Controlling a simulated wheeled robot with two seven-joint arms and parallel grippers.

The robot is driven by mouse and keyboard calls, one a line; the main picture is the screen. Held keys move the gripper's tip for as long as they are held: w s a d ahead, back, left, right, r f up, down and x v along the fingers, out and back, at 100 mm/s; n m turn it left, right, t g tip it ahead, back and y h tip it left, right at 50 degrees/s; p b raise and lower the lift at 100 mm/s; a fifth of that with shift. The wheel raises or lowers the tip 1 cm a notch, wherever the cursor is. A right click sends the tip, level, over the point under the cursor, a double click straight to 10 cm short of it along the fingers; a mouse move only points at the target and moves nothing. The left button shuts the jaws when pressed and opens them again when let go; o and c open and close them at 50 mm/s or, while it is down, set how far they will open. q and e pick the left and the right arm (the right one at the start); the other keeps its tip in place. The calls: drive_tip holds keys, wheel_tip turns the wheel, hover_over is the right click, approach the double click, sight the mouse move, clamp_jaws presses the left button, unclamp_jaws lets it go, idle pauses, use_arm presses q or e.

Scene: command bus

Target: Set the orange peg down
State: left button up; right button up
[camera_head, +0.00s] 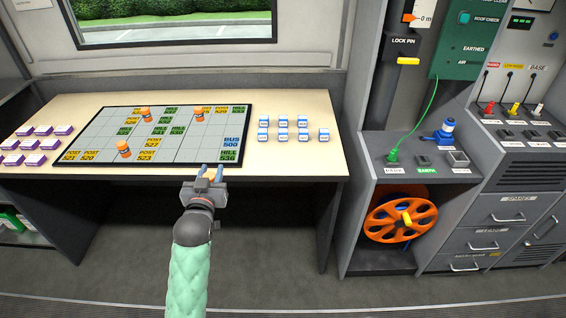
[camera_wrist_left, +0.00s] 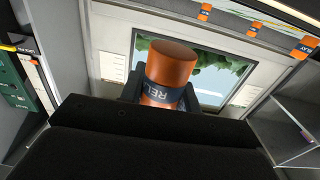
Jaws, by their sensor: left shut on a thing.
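My left gripper (camera_head: 212,173) is at the front edge of the table, just in front of the board's right part. It is shut on an orange peg (camera_wrist_left: 170,65), which shows large in the left wrist view with a dark lettered band. In the head view this peg is mostly hidden by the gripper. The grey gridded board (camera_head: 190,148) lies on the table with yellow and green labels. Three other orange pegs stand on it: front left (camera_head: 124,149), back middle (camera_head: 145,114) and back right (camera_head: 199,115). My right gripper is not in view.
Several blue-and-white blocks (camera_head: 282,136) stand right of the board on the pale table (camera_head: 322,112). Several purple-and-white blocks (camera_head: 41,130) are at its left. A console with an orange reel (camera_head: 385,224) is at the right. Many board cells are clear.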

use_arm(q)
drive_tip(key=w+d+r+m+g+h, duration=0.1)
drive_tip(key=w+d+r+m+h, duration=0.15)
drive_tip(key=w+d+r, duration=0.4)
drive_tip(key=w+d+r+m+h, duration=0.2)
drive_tip(key=w+d+r+h, duration=0.2)
drive_tip(key=d+r, duration=0.55)
drive_tip(key=d+f+m+g+h, duration=0.4)
drive_tip(key=d+f+h, duration=0.2)
drive_tip(key=d+f, duration=0.6)
drive_tip(key=shift+d+b, duration=0.35)
drive_tip(key=shift+d, duration=0.7)
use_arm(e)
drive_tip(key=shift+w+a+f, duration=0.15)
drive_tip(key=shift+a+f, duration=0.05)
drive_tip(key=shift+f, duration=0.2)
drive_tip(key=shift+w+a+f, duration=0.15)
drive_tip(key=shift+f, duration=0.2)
